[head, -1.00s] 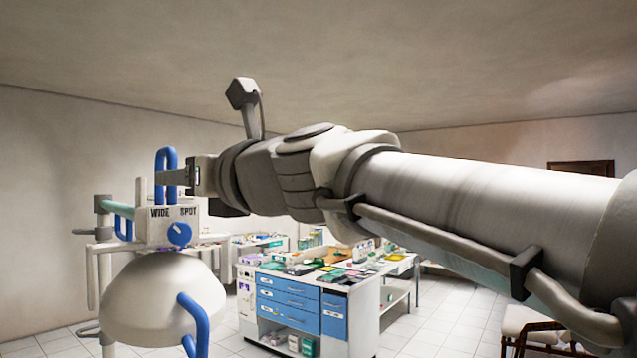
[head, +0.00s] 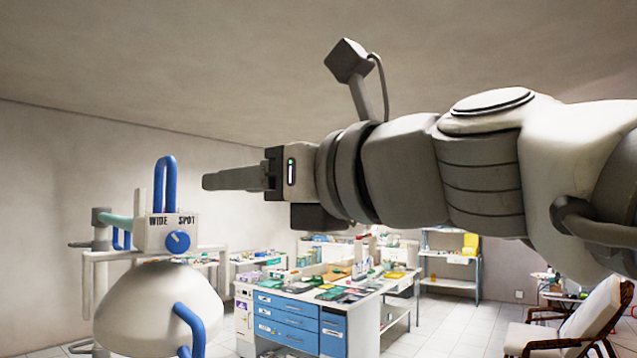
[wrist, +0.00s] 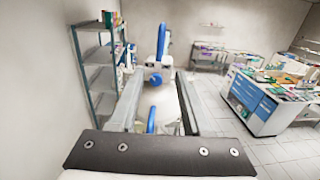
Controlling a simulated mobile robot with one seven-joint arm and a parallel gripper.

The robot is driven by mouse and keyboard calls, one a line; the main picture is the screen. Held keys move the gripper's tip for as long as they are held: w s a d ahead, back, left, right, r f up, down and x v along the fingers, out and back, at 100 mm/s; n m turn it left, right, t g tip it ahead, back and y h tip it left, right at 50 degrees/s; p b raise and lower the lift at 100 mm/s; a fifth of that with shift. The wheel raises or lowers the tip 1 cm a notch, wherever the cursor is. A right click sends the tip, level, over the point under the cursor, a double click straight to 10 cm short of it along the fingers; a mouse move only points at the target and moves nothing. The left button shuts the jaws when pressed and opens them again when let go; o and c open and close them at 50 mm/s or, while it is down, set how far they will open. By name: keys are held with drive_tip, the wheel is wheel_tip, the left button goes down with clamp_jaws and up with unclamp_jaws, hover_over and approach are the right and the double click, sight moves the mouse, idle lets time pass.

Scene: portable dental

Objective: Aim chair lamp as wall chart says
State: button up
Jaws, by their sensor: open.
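The chair lamp has a white dome head (head: 160,305) with a blue side handle (head: 190,325). Above the dome is a white box marked WIDE and SPOT (head: 155,235) with a round blue knob (head: 178,241); I cannot tell for sure which way the knob points. A tall blue loop handle (head: 165,185) rises from the box. My gripper (head: 208,181) is open and empty, right of the loop and apart from it. In the wrist view the lamp's blue knob (wrist: 154,80) and loop show between my gripper's fingers (wrist: 158,76). I make out no wall chart.
A white cabinet with blue drawers (head: 287,318) and a cluttered top stands behind the lamp to the right. A shelf rack (wrist: 95,70) stands left of the lamp. A cushioned chair (head: 575,325) is at the far right. Tiled floor between them is clear.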

drive_tip(key=shift+f, duration=0.1)
drive_tip(key=c, duration=0.6)
drive_tip(key=shift+w+f+n, duration=0.15)
drive_tip(key=shift+w+n, duration=0.15)
drive_tip(key=shift+n, duration=0.1)
clamp_jaws()
drive_tip(key=n+g+y, duration=0.3)
drive_tip(key=n+g, duration=0.8)
drive_tip(key=n, duration=1.6)
approach(216, 304)
drive_tip(key=s+a+r, duration=0.2)
drive_tip(key=s+a, duration=0.1)
drive_tip(key=a, duration=0.2)
drive_tip(key=shift+s+a+f, duration=0.2)
drive_tip(key=shift+s+a, duration=0.25)
drive_tip(key=shift+a, duration=0.1)
drive_tip(key=shift+s+a+f, duration=0.15)
drive_tip(key=shift+s+a, duration=0.25)
drive_tip(key=shift+a, duration=0.15)
drive_tip(key=shift+s+a+f, duration=0.2)
drive_tip(key=shift+s+a, duration=0.1)
